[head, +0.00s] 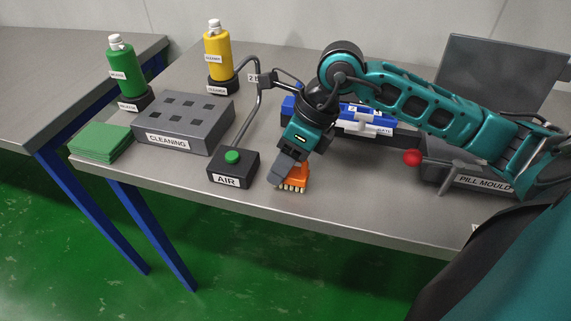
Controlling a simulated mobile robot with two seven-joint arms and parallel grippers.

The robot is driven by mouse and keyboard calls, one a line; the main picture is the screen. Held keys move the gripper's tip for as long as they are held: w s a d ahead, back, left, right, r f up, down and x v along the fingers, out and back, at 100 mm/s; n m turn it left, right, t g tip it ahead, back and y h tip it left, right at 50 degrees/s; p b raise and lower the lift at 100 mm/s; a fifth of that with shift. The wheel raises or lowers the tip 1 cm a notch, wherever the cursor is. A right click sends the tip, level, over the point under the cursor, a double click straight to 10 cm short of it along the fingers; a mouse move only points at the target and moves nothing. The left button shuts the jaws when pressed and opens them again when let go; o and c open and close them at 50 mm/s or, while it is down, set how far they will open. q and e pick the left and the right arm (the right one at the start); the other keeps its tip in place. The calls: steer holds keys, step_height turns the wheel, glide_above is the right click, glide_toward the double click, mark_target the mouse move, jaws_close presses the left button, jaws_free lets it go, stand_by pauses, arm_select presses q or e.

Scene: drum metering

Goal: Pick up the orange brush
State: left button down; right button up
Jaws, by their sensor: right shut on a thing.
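The orange brush (295,178) is at the front middle of the grey table, with its pale bristles pointing down. My right gripper (288,171) reaches down from the upper right and is shut on the brush. The gripper hides the brush's upper part. I cannot tell whether the bristles touch the table. My left gripper is not in view.
A black AIR box (233,168) with a green button stands close left of the brush. Behind are a grey CLEANING block (184,124), green pads (101,142), a green bottle (122,70) and a yellow bottle (217,52). A PILL MOULD box (470,178) stands right.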

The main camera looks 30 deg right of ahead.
step_height(320, 180, up, 20)
steer(key=p, duration=0.3)
steer(key=shift+f, duration=0.15)
